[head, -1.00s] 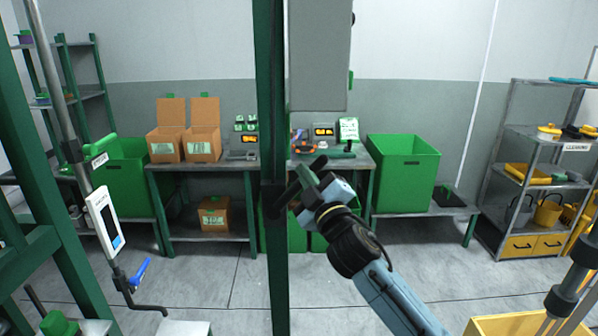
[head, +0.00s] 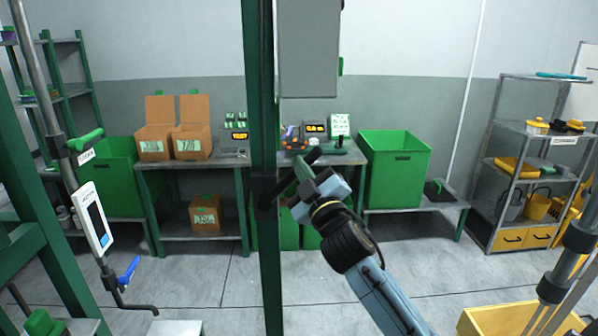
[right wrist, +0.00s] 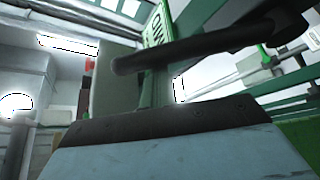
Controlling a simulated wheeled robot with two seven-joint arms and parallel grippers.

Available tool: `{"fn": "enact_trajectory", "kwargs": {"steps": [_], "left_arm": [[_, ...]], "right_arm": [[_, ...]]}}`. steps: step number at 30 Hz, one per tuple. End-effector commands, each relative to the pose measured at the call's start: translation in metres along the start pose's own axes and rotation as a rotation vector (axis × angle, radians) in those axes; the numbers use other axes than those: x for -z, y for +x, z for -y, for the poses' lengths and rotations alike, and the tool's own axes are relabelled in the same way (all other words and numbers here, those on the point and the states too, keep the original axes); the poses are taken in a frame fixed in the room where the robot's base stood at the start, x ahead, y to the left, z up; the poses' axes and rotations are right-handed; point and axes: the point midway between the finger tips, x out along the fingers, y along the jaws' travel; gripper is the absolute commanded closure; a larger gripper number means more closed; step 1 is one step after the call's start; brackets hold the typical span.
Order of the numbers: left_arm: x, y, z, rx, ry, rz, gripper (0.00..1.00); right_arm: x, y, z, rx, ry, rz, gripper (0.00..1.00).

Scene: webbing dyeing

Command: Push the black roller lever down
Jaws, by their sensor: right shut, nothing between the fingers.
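The black roller lever (head: 276,192) is a dark bar that slants up and to the right from a black mount on the green post. My right gripper (head: 304,176) is shut and empty, close beside the lever's upper part. In the right wrist view the dark bar (right wrist: 210,45) crosses just beyond the gripper's dark front plate. A green label (right wrist: 157,28) with partly hidden white lettering shows behind it. I cannot tell whether the gripper touches the lever. My left gripper is not in view.
The green post (head: 262,90) stands upright beside the gripper, with a grey box (head: 308,45) mounted on it. A bench with cardboard boxes (head: 191,142), a green bin (head: 393,170) and a metal shelf (head: 510,130) stand behind. Floor between them is open.

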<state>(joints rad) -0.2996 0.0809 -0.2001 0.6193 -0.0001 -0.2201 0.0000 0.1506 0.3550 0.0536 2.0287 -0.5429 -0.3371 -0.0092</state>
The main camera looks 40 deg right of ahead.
Motion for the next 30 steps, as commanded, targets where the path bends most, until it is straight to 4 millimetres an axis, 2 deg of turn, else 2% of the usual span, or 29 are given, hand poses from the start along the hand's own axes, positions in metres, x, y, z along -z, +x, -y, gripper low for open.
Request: {"fn": "enact_trajectory", "kwargs": {"steps": [8, 12, 18, 23, 30], "left_arm": [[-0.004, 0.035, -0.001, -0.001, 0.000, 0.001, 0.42], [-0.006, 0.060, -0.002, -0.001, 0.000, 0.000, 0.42], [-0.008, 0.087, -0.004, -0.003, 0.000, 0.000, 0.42], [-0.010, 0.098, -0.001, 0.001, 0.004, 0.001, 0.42], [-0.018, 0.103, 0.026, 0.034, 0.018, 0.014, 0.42]], "right_arm": [[-0.022, -0.012, 0.004, -0.078, 0.131, 0.006, 1.00], [-0.037, -0.021, 0.007, -0.142, 0.240, 0.006, 1.00], [-0.055, -0.032, 0.012, -0.234, 0.398, 0.006, 1.00], [-0.067, -0.039, 0.016, -0.280, 0.472, 0.005, 1.00], [-0.078, -0.045, 0.024, -0.276, 0.467, 0.004, 1.00]]}}
